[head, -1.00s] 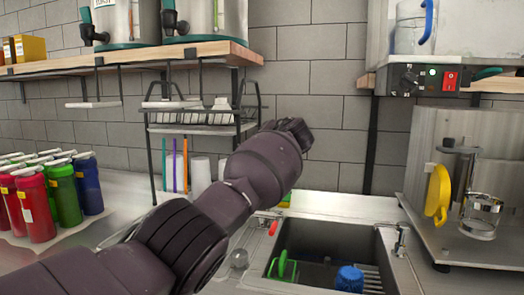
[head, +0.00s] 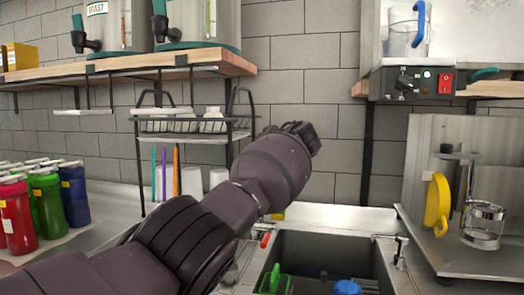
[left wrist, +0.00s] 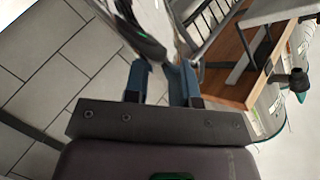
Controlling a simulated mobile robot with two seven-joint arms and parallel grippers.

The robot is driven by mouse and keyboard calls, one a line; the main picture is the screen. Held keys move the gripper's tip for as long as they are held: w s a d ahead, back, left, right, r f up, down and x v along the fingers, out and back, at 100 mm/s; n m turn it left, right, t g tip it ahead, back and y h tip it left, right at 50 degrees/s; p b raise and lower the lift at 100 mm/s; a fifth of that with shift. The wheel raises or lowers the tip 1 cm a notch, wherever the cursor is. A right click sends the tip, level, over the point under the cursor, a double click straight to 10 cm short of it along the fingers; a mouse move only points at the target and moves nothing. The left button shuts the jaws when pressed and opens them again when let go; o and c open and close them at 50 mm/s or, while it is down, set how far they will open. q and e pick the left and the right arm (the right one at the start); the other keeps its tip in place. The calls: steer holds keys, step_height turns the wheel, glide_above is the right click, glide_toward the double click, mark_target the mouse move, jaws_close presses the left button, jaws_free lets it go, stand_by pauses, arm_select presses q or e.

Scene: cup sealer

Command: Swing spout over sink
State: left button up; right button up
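The grey sink (head: 330,245) is at the lower right of the head view. A chrome tap fitting (head: 399,252) stands at its right rim. A small red-tipped lever (head: 265,240) shows at its left rim. I cannot tell which fitting carries the spout; part of the left rim is behind my left arm. My left arm reaches up across the middle, and its gripper is hidden there. In the left wrist view my left gripper (left wrist: 160,78) has its blue fingers apart. A grey, dark-edged shape (left wrist: 145,30) lies just beyond them; I cannot tell what it is. My right gripper is out of view.
Coloured bottles (head: 45,205) stand at left. A metal stand with a yellow handle (head: 437,205) is right of the sink. A green-handled item (head: 275,282) lies in the sink.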

arm_select(q)
steer(key=o, duration=0.5)
steer(key=shift+f, duration=0.15)
steer(key=shift+c, duration=0.2)
steer(key=p+v, duration=0.4)
steer(key=v, duration=0.6)
steer(key=shift+s+d+r, duration=0.25)
